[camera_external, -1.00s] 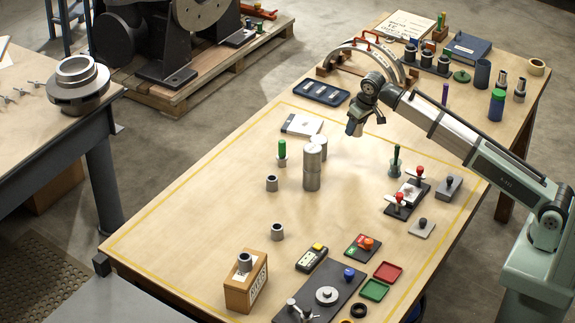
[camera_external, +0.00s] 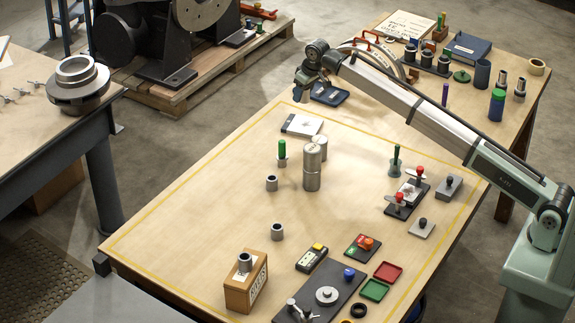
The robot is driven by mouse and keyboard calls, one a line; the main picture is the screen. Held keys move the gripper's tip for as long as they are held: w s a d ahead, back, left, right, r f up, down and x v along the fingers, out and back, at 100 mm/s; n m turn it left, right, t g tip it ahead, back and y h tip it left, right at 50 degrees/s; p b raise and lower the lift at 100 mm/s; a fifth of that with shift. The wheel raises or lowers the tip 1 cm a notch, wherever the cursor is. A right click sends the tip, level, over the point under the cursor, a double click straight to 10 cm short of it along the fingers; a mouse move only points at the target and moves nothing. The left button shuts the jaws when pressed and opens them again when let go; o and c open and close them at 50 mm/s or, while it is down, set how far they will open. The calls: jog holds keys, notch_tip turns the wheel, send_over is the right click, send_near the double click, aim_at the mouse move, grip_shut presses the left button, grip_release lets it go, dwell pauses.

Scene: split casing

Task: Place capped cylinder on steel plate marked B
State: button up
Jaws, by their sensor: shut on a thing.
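My gripper (camera_external: 299,92) is at the far left edge of the main table, beside the dark tray (camera_external: 329,94). It is shut on a small dark thing (camera_external: 297,97), too small and shadowed to identify. A tall metal cylinder (camera_external: 312,172) with a lid-like top stands upright mid-table, with another metal cylinder (camera_external: 322,146) close behind it. A small cylinder with a green top (camera_external: 282,151) stands to their left. I cannot tell which of these is the capped cylinder. No letter B is legible on any plate; a pale flat plate (camera_external: 303,124) lies behind the cylinders.
Two small metal rings (camera_external: 272,183) (camera_external: 277,232) stand front left. Red-knobbed fixtures (camera_external: 400,201) and a grey knobbed plate (camera_external: 422,228) are at the right. A wooden box (camera_external: 246,284) and dark panel (camera_external: 325,292) fill the front. The left middle is clear.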

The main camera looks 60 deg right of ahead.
aim_at(309, 94)
jog(key=shift+n, duration=0.6)
jog(key=shift+w+a+f, duration=0.1)
jog(key=shift+w+f, duration=0.05)
jog(key=shift+f, duration=2.3)
jog(key=shift+w+f, duration=0.1)
jog(key=shift+f, duration=2.35)
jog(key=shift+f, duration=0.1)
jog(key=o, duration=1.2)
jog(key=shift+c, duration=0.2)
jog(key=v, duration=1.2)
jog(key=shift+d, duration=0.2)
